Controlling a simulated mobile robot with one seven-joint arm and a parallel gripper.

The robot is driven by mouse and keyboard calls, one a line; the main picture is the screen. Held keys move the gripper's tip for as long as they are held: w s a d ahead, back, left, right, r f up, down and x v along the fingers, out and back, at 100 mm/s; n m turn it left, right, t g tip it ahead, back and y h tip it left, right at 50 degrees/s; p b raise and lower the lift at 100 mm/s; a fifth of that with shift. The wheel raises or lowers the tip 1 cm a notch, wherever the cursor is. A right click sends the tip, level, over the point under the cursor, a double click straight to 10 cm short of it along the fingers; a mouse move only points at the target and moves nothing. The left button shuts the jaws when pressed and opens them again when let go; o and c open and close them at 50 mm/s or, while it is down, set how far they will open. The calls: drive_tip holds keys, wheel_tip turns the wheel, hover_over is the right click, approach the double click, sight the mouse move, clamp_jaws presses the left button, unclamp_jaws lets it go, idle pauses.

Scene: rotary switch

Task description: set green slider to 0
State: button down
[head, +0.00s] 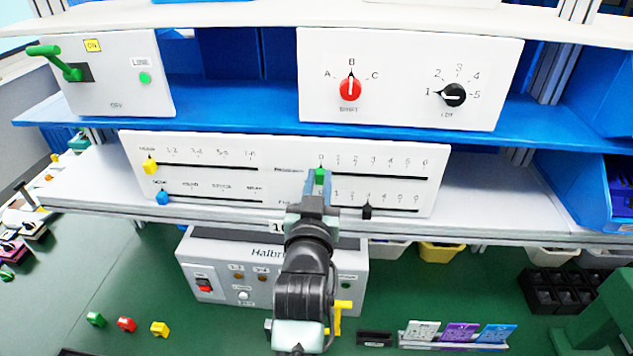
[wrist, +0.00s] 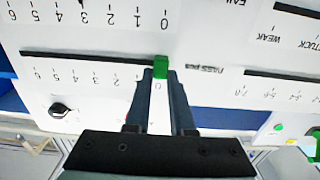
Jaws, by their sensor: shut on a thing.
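The green slider (head: 320,176) sits at the left end of the upper right slot on the white slider panel (head: 275,178), under the 0 mark. In the wrist view, which is upside down to the panel, the green slider (wrist: 161,67) is at the right end of its slot, in line with the 0. My gripper (head: 318,186) reaches the panel from the front, its fingers on both sides of the green slider and shut on it. The fingers (wrist: 162,80) also show in the wrist view. My gripper hides part of the lower slot and its label.
A black slider (head: 367,211) is on the slot below, and yellow (head: 150,166) and blue (head: 162,197) sliders are at the left. A panel with red (head: 350,89) and black (head: 453,95) knobs stands above. A grey box (head: 215,262) stands below, behind my arm.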

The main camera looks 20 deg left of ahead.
drive_tip(key=shift+s+a, duration=0.1)
drive_tip(key=shift+a, duration=0.1)
drive_tip(key=c, duration=1.2)
unclamp_jaws()
drive_tip(key=shift+c, duration=0.2)
drive_tip(key=o, duration=0.5)
drive_tip(key=shift+a, duration=0.15)
drive_tip(key=shift+d, duration=0.2)
drive_tip(key=b+v, duration=0.4)
drive_tip(key=v, duration=0.9)
